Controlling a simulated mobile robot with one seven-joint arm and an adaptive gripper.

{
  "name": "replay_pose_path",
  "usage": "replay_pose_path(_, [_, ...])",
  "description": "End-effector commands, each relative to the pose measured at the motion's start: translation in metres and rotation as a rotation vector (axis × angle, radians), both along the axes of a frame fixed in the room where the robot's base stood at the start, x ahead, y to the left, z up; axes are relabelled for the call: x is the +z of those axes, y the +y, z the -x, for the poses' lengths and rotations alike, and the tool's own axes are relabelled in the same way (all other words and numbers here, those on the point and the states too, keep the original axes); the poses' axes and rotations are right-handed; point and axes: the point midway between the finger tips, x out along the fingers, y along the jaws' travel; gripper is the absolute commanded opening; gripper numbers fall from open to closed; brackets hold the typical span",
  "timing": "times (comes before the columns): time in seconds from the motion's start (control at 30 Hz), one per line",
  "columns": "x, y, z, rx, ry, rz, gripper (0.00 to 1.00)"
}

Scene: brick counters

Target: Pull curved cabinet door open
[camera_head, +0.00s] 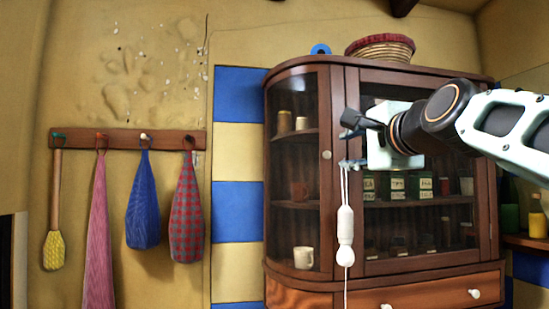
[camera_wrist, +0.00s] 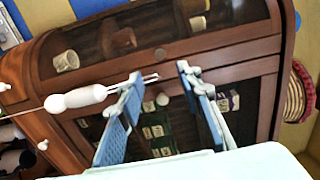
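A dark wooden cabinet (camera_head: 340,205) hangs on the wall. Its curved glass door (camera_head: 298,185) at the left end looks shut. The door has a small round knob (camera_head: 326,155), which also shows in the wrist view (camera_wrist: 160,54). My gripper (camera_head: 347,142) is open and empty, in front of the cabinet and just right of the knob in the head view. In the wrist view my gripper (camera_wrist: 160,85) has its two fingers apart, with the knob beyond and between their tips. I cannot tell how far the fingertips are from the door.
A white cord pull (camera_head: 345,238) hangs close by the lower finger; I cannot tell whether they touch. A basket (camera_head: 380,47) sits on the cabinet. Cups and boxes stand inside. A rack (camera_head: 125,139) with hanging cloths is at the left. The striped wall (camera_head: 238,150) beside the door is clear.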

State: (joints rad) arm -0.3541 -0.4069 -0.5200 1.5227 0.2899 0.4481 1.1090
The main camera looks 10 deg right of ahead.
Motion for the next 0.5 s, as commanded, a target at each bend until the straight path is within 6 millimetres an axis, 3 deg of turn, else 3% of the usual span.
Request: replay_pose_path(0.5, [0.002, 0.001, -0.065, 0.003, 0.000, -0.001, 0.33])
